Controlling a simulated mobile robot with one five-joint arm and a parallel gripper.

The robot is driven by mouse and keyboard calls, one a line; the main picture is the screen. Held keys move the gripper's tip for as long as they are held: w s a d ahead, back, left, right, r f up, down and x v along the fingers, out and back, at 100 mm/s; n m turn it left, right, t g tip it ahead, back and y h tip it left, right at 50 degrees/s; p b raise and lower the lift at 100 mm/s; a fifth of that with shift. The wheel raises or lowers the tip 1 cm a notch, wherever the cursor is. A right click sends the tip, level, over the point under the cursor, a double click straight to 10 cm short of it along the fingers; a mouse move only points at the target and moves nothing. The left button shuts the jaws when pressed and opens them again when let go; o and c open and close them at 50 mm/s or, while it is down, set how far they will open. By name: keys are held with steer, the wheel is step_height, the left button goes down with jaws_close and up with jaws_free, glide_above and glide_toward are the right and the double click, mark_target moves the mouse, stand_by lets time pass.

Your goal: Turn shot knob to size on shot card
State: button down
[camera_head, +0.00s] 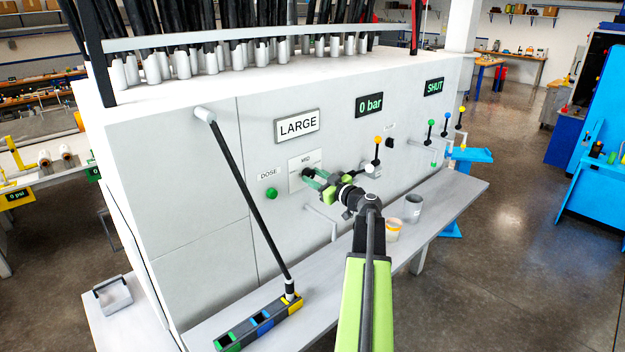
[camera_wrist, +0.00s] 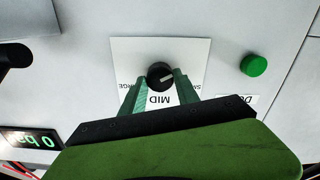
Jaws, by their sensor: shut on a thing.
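The shot knob (camera_wrist: 160,72) is round and black with a white line, on a white plate (camera_wrist: 120,55) on the machine's front. In the wrist view, which is upside down, the plate reads MID below the knob, with a part-hidden LARGE at left and a label starting with S at right. The white line lies nearly level; I cannot tell which end points. My gripper (camera_wrist: 159,84) is shut on the knob, a green finger on each side. In the head view my gripper (camera_head: 313,179) partly hides the knob (camera_head: 307,173). The shot card (camera_head: 297,126) reads LARGE.
A green button (camera_head: 271,193) marked DOSE is left of the plate. A display (camera_head: 369,105) reads 0 bar and another (camera_head: 434,87) reads SHUT. An orange-topped lever (camera_head: 377,141) stands right of my gripper. Cups (camera_head: 413,208) stand on the ledge below.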

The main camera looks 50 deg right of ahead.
steer(key=m, duration=0.4)
steer(key=shift+w+r+m, duration=0.1)
steer(key=shift+w+m, duration=0.05)
steer(key=shift+m, duration=0.25)
steer(key=m, duration=1.1)
steer(key=shift+d, duration=0.1)
steer(key=m, duration=0.4)
steer(key=shift+m, duration=0.3)
steer(key=m, duration=0.9)
steer(key=shift+m, duration=0.4)
steer(key=m, duration=0.4)
steer(key=shift+m, duration=0.3)
steer(key=m, duration=0.4)
steer(key=shift+m, duration=0.3)
